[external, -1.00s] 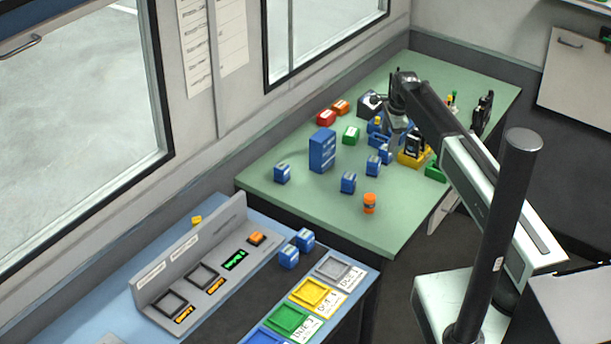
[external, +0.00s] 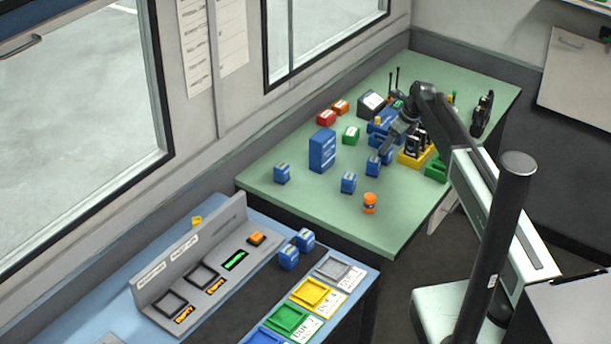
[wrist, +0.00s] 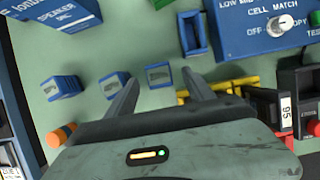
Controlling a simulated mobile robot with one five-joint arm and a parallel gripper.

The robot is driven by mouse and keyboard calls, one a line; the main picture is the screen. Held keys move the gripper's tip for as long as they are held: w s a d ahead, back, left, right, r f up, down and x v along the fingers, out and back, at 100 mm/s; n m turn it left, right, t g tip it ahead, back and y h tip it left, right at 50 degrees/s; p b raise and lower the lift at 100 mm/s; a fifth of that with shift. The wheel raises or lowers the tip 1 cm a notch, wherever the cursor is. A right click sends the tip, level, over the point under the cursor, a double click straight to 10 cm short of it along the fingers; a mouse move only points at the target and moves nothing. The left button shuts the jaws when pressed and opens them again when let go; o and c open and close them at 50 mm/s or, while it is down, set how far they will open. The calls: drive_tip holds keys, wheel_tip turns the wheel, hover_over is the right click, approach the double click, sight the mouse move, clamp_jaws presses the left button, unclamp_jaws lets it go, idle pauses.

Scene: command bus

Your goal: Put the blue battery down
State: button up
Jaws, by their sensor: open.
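My gripper (external: 388,148) is open above the green table. In the wrist view its two fingers (wrist: 160,79) are spread, with a blue battery (wrist: 159,76) showing in the gap between their tips. This battery stands upright on the table; whether a finger touches it I cannot tell. Two more blue batteries, one left of the fingers (wrist: 112,85) and one further left (wrist: 61,88), stand apart. In the external view blue batteries show near the gripper (external: 373,167), nearer the front (external: 348,182) and at the left (external: 282,173). Nothing is visibly held.
A tall blue speaker box (external: 322,150) stands left of the gripper. A blue open holder (wrist: 187,34) and the cell match box (wrist: 240,42) lie ahead. A yellow rack (external: 414,158) is right of the gripper. An orange cylinder (external: 370,204) stands at the front.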

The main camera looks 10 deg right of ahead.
drive_tip(key=b+x, duration=0.2)
drive_tip(key=x, duration=0.2)
drive_tip(key=shift+b, duration=0.3)
drive_tip(key=shift+r, duration=0.1)
clamp_jaws()
drive_tip(key=shift+r+p, duration=0.6)
drive_tip(key=shift+p, duration=0.15)
drive_tip(key=r+p, duration=0.1)
drive_tip(key=s+r+p, duration=0.1)
drive_tip(key=r+p, duration=0.1)
drive_tip(key=s+d, duration=0.1)
drive_tip(key=s, duration=1.4)
drive_tip(key=shift+r+p, duration=0.4)
drive_tip(key=shift+p, duration=0.05)
